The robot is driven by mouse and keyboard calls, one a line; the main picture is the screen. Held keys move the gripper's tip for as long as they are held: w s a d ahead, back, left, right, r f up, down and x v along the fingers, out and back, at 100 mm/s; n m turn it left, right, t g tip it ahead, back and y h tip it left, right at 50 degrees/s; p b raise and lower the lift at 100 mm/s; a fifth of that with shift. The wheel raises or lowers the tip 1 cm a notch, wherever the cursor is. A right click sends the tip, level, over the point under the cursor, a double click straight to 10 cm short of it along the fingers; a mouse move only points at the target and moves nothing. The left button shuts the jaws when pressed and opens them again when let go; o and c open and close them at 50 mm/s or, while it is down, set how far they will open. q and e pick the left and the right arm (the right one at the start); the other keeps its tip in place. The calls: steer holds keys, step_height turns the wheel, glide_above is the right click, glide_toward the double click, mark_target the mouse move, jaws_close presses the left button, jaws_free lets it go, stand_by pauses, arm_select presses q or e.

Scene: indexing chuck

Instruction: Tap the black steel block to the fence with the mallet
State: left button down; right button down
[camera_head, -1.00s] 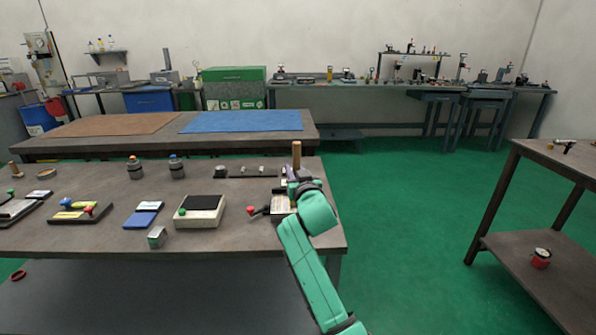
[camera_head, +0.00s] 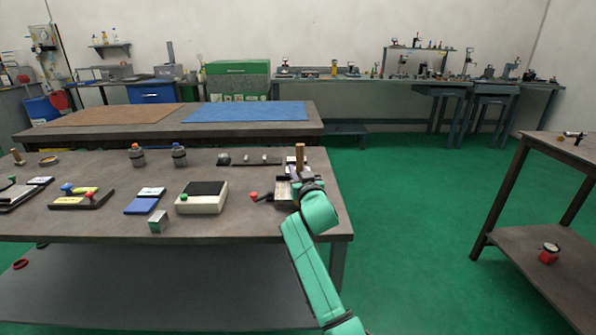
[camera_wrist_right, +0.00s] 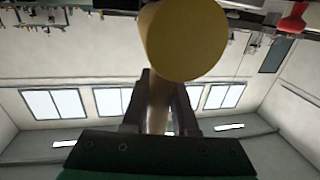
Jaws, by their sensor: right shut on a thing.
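My right gripper (camera_head: 302,182) is at the right end of the near table. It is shut on the mallet, whose wooden handle (camera_head: 300,154) stands up above it in the head view. In the right wrist view the mallet's round yellow face (camera_wrist_right: 184,40) is close to the camera, with the handle (camera_wrist_right: 158,105) between the fingers. A metal fixture (camera_head: 283,189) with a red-knobbed lever (camera_head: 256,196) sits just left of the gripper, partly hidden by it. I cannot make out the black steel block or the fence there. My left gripper is out of view.
On the near table (camera_head: 250,226) stand a pale box with a black top (camera_head: 203,196), a small metal block (camera_head: 158,221), a blue-and-white pad (camera_head: 146,201) and several other items. A separate dark table (camera_head: 568,151) stands at the right, across green floor.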

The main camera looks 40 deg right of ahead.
steer(key=shift+r, duration=0.15)
steer(key=shift+x, duration=0.85)
steer(key=shift+d, duration=0.25)
steer(key=shift+r, duration=0.1)
steer(key=shift+s+a+p, duration=0.3)
steer(key=shift+s, duration=0.05)
steer(key=shift+s+a, duration=0.1)
steer(key=shift+s, duration=0.1)
steer(key=shift+w, duration=0.15)
